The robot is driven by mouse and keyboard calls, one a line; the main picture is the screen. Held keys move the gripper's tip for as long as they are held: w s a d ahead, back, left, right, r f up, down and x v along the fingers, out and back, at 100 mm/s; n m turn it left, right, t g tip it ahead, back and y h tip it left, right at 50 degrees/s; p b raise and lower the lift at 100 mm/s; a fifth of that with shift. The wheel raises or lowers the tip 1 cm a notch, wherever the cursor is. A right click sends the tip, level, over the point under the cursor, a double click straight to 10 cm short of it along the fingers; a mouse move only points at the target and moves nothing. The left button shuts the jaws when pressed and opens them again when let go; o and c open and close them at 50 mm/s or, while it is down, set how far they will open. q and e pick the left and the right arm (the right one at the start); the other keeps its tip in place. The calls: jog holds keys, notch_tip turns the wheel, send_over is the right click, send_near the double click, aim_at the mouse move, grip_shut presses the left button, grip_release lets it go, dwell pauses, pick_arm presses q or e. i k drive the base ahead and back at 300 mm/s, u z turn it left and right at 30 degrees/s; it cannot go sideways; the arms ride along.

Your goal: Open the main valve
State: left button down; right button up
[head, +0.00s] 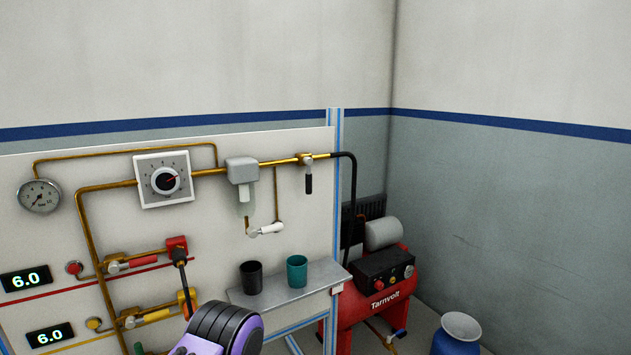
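A valve with a black lever (308,178) sits on the upper brass pipe, where the black hose (350,185) joins it. It is the valve nearest the compressor; no label on it is readable. Its lever hangs straight down, across the pipe. A purple and black part of my arm (225,328) comes in at the bottom edge, well below and left of this valve. I see no gripper fingers in the head view.
The panel also carries a gauge (39,196), a dial (163,178), a white-handled valve (267,229), and red (140,262) and yellow (152,316) levers. Two cups, black (251,277) and teal (297,271), stand on a shelf (285,300). A red compressor (372,305) stands right, beside a blue container (457,335).

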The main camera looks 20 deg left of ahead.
aim_at(309, 178)
jog(key=z, duration=0.55)
jog(key=k, duration=0.65)
jog(key=z, duration=0.7)
jog(key=i, duration=0.75)
jog(key=u, duration=0.95)
jog(key=i, duration=0.8)
jog(key=u, duration=0.9)
